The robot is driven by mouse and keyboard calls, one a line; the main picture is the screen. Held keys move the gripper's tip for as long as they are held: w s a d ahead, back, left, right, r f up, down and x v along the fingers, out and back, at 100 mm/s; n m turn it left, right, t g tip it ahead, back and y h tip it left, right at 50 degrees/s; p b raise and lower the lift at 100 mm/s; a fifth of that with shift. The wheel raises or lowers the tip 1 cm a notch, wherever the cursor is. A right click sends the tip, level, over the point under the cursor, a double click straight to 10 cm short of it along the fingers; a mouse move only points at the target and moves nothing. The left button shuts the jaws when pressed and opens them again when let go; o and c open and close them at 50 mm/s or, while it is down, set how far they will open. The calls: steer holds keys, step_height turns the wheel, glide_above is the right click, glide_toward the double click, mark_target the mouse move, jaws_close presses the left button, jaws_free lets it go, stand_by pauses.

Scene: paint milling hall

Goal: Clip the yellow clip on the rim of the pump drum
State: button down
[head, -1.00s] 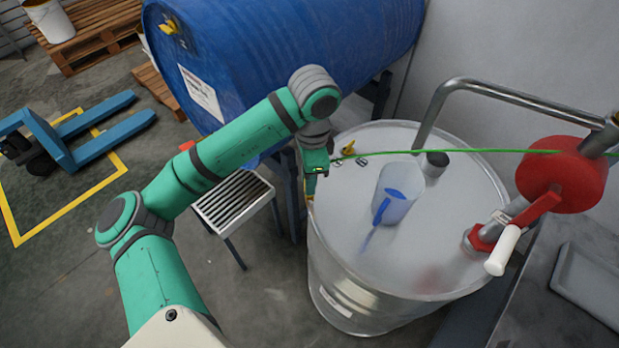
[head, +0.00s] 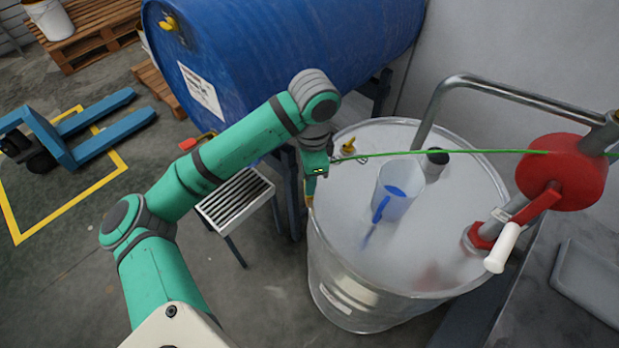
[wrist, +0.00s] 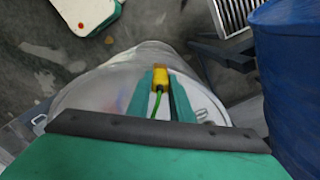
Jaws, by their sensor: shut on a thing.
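The pump drum (head: 335,240) is a silver steel drum with a pale flat lid. Its near-left rim lies under my gripper (head: 310,190). In the wrist view my gripper (wrist: 167,90) is shut on the yellow clip (wrist: 161,76), with a green cord trailing from it. The clip shows only as a small yellow bit at the rim in the head view (head: 310,200). The drum and its rim also show in the wrist view (wrist: 90,95). I cannot tell whether the clip's jaws are around the rim or just beside it.
A clear jug with a blue handle (head: 395,190) stands on the lid. A red pump (head: 562,175) with a crank is at the right; the green cord (head: 470,151) spans across the lid. A blue drum (head: 290,50) lies behind. A grated stand (head: 237,200) is left.

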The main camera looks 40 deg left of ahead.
steer(key=shift+f, duration=0.7)
steer(key=c, duration=1.5)
jaws_free()
steer(key=shift+r, duration=0.1)
step_height(320, 180, up, 11)
steer(key=shift+w+d+f, duration=0.1)
steer(key=shift+w+f, duration=0.05)
steer(key=shift+f, duration=0.05)
steer(key=shift+w+d, duration=0.1)
